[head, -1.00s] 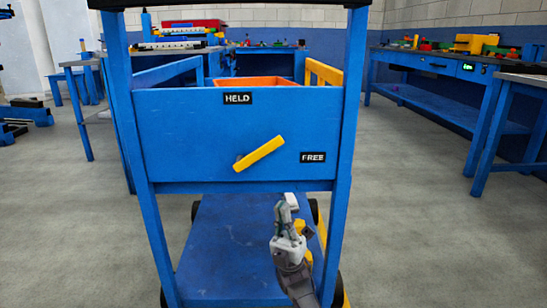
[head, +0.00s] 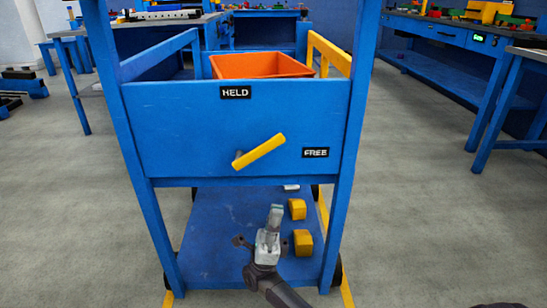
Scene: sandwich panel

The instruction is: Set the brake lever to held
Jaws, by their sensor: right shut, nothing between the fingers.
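The yellow brake lever (head: 259,151) is on the front panel (head: 190,130) of a blue cart. It pivots at its lower left end and slants up to the right, its tip pointing between the HELD label (head: 235,92) at the top and the FREE label (head: 315,152) at the right, a little above FREE. My right gripper (head: 275,215) is shut and empty. It points up below the panel, in front of the lower shelf, and is apart from the lever. My left gripper is not in view.
An orange bin (head: 260,65) sits in the cart behind the panel. Two yellow blocks (head: 303,242) lie on the lower blue shelf (head: 208,240). Blue cart posts stand on both sides of the panel. Workbenches line the back and right. The floor beside the cart is clear.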

